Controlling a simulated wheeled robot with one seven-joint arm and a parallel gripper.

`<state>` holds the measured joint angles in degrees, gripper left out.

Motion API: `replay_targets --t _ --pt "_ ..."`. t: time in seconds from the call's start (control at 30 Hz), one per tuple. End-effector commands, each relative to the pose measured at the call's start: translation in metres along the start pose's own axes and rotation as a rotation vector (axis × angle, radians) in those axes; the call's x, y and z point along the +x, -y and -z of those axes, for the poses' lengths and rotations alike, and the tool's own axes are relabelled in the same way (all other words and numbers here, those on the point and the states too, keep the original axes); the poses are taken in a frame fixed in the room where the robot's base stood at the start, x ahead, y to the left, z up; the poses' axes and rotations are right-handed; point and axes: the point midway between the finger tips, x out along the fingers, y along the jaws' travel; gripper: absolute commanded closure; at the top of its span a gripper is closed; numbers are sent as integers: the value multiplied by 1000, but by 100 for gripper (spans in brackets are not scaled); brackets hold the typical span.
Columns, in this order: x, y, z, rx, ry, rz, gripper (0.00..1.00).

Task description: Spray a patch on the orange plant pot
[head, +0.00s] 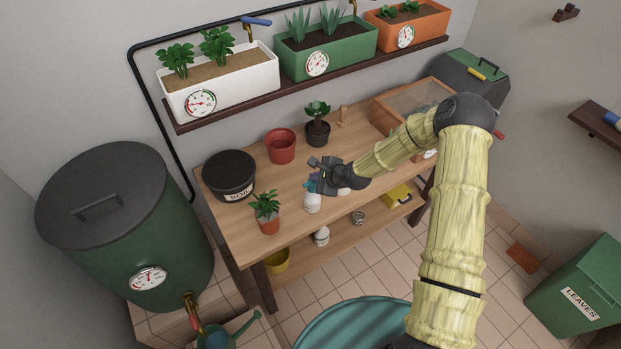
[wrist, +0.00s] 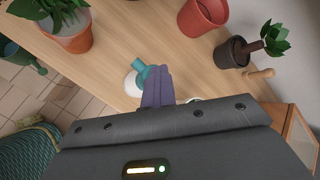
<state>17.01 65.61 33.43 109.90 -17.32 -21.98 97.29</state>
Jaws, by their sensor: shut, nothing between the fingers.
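The orange plant pot (head: 269,227) holds a leafy green plant and stands near the front left edge of the wooden table. In the wrist view the orange pot (wrist: 74,38) is at the upper left. A white spray bottle (head: 312,204) with a teal head stands to its right on the table; it also shows in the wrist view (wrist: 131,88), partly hidden by my fingers. My gripper (head: 312,184) is shut and empty, right by the bottle's top. In the wrist view its purple fingers (wrist: 157,84) overlap the teal head. I cannot tell whether they touch.
A black soil pot (head: 230,175), a red pot (head: 281,146) and a dark pot with a plant (head: 318,131) stand behind on the table. A wooden glazed box (head: 405,104) is at its right. A green barrel (head: 130,225) stands left. Planters line the wall shelf.

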Motion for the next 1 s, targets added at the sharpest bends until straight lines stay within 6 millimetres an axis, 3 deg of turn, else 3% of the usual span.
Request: replay_targets --t 0.03,0.3,1.0 --pt "-3 -7 4 9 -10 -24 100" --pt "-18 6 -8 5 -6 -19 100" --pt "-18 10 -11 0 -3 -9 100"
